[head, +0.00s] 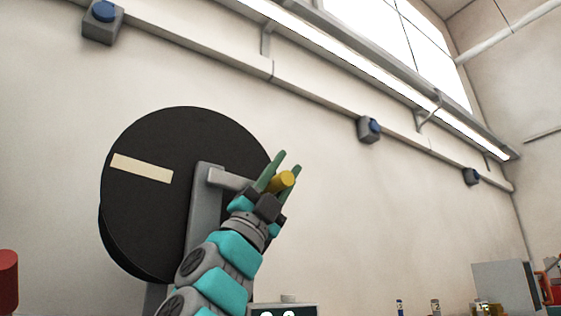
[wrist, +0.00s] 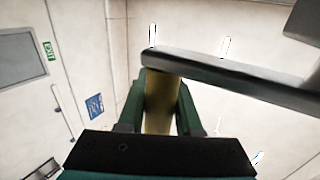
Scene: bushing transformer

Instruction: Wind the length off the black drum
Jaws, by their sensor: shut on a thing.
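The large black drum (head: 150,215) stands at the left in the head view, with a cream strip (head: 142,168) on its face. A grey upright post (head: 202,210) is in front of it, and a short grey bar (head: 225,179) reaches right from the post's top. My gripper (head: 287,165) has its green fingers shut on a yellow handle (head: 284,180) right of the drum. In the wrist view the yellow handle (wrist: 158,105) lies between both fingers, against a long grey bar (wrist: 225,77). The drum is not in the wrist view, and no wound length can be made out.
Grey boxes with blue buttons (head: 369,128) sit on a wall rail above. A red cylinder (head: 7,280) is at the lower left edge. Small bottles (head: 435,306) and a grey panel (head: 505,288) are at the lower right. The space right of my gripper looks clear.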

